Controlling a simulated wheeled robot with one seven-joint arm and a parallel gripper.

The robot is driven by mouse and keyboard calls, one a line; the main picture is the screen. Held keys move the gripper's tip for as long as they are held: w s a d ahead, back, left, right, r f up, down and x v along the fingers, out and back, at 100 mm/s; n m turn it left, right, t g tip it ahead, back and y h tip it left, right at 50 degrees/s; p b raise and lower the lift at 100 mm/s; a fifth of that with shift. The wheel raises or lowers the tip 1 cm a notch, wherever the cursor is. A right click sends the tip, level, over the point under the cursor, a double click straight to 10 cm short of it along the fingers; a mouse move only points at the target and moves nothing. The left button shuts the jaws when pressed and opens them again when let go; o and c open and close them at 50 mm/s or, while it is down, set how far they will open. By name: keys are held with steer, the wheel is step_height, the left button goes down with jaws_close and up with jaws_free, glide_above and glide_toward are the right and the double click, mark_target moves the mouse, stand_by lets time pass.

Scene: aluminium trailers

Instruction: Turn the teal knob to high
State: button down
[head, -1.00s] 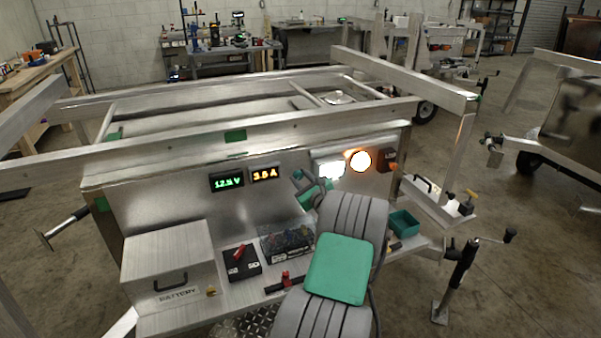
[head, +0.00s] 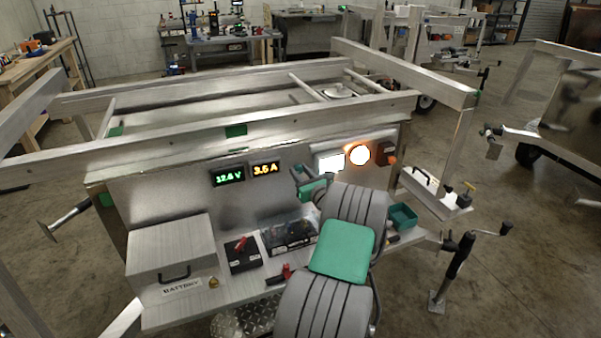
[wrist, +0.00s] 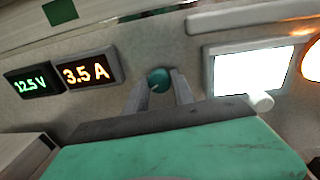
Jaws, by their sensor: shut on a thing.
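The teal knob (wrist: 158,80) is on the metal panel in the wrist view, right of the two readouts and left of the lit white lamp. My gripper (wrist: 159,88) has one finger on each side of the knob and is shut on it. The knob's setting marks cannot be made out.
A green readout (head: 229,175) and an amber readout (head: 266,168) are on the panel to the left. A bright white lamp (head: 329,162) and a round orange lamp (head: 359,155) are to the right. A battery box (head: 170,250) and a teal bin (head: 403,216) stand on the shelf below.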

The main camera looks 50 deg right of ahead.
steer(key=c, duration=1.1)
jaws_free()
steer(key=shift+o, duration=0.2)
steer(key=b+v, duration=0.1)
steer(key=v, duration=0.7)
